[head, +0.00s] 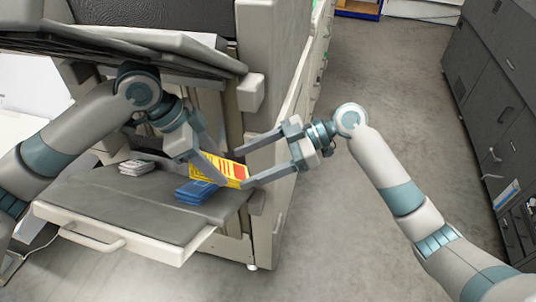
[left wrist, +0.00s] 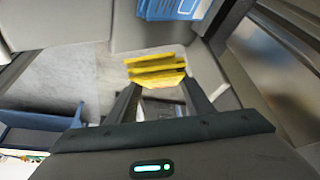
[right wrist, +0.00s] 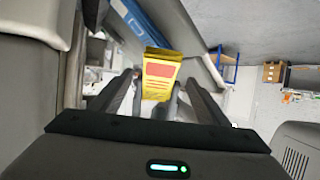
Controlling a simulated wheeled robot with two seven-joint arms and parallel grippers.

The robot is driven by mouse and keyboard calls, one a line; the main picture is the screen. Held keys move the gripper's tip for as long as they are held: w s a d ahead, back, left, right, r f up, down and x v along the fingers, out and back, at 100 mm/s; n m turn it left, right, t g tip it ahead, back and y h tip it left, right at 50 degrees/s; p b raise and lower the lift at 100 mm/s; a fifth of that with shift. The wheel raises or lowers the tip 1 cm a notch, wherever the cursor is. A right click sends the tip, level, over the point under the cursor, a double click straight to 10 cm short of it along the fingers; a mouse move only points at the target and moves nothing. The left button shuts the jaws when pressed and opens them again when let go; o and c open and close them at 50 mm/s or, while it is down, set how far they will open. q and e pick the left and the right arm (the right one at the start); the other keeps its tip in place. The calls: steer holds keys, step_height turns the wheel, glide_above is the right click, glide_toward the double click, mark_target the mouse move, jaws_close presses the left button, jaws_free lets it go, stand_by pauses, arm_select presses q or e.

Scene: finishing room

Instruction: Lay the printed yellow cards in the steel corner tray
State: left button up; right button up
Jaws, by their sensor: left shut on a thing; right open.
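The printed yellow cards (head: 232,170), with red print, are held above the right end of a grey shelf (head: 130,205). My left gripper (head: 213,172) is shut on them. The left wrist view shows them as a thin layered bundle (left wrist: 156,68) at the fingertips. My right gripper (head: 243,165) is open at the bundle's right end. In the right wrist view the yellow and red face (right wrist: 160,72) shows between its fingers; I cannot tell whether they touch it. I cannot clearly make out a steel corner tray.
A blue stack (head: 197,192) lies on the shelf just below the yellow cards. A small grey-white stack (head: 137,167) lies farther left. The machine body (head: 280,150) stands close behind the grippers. Dark cabinets (head: 495,100) line the right; the floor between is clear.

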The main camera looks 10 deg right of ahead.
steer(key=shift+x, duration=1.5)
steer(key=shift+c, duration=0.6)
steer(key=c, duration=1.1)
arm_select(q)
steer(key=o, duration=1.2)
steer(key=shift+a+r, duration=0.2)
steer(key=shift+r, duration=0.3)
steer(key=shift+a, duration=0.4)
steer(key=a, duration=1.1)
steer(key=shift+s+a, duration=0.15)
steer(key=shift+s, duration=0.25)
